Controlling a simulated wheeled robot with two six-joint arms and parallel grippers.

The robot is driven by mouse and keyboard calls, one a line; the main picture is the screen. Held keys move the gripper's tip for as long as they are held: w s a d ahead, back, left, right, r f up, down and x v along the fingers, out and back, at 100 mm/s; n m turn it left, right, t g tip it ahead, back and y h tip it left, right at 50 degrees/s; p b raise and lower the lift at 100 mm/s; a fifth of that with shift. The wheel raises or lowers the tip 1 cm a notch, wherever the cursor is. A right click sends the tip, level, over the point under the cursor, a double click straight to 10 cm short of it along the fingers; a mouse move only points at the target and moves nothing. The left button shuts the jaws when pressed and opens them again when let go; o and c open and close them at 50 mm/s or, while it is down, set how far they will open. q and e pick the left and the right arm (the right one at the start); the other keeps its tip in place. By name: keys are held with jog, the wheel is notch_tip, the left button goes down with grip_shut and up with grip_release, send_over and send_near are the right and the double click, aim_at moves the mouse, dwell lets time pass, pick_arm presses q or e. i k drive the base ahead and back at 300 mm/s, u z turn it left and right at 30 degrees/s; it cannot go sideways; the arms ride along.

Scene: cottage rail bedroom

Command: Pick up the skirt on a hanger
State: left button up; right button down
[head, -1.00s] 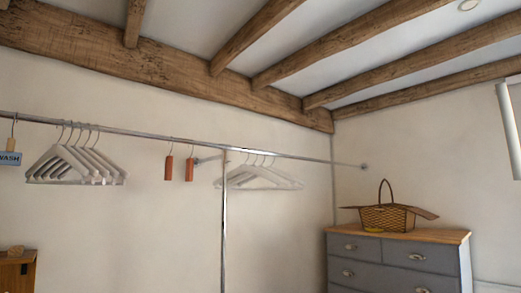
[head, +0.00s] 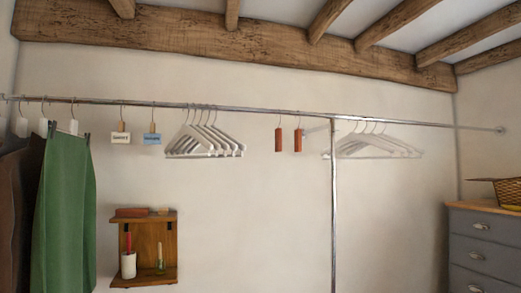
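A green skirt (head: 65,215) hangs from a hanger (head: 74,127) at the left end of the clothes rail (head: 265,109). Its waist is held by clips, and its lower edge runs out of the picture. A dark brown garment (head: 18,205) hangs beside it on the left, partly behind it and cut off by the picture's edge. Neither of my grippers is in view.
Several empty white hangers (head: 205,143) hang mid-rail, with more (head: 375,147) farther right. Two small signs (head: 121,138) hang between skirt and hangers. A metal post (head: 334,210) supports the rail. A wooden wall shelf (head: 145,250) and grey dresser (head: 485,245) stand beyond.

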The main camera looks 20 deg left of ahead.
aim_at(63, 254)
jog(key=u, duration=1.25)
jog(key=i, duration=1.6)
jog(key=u, duration=0.95)
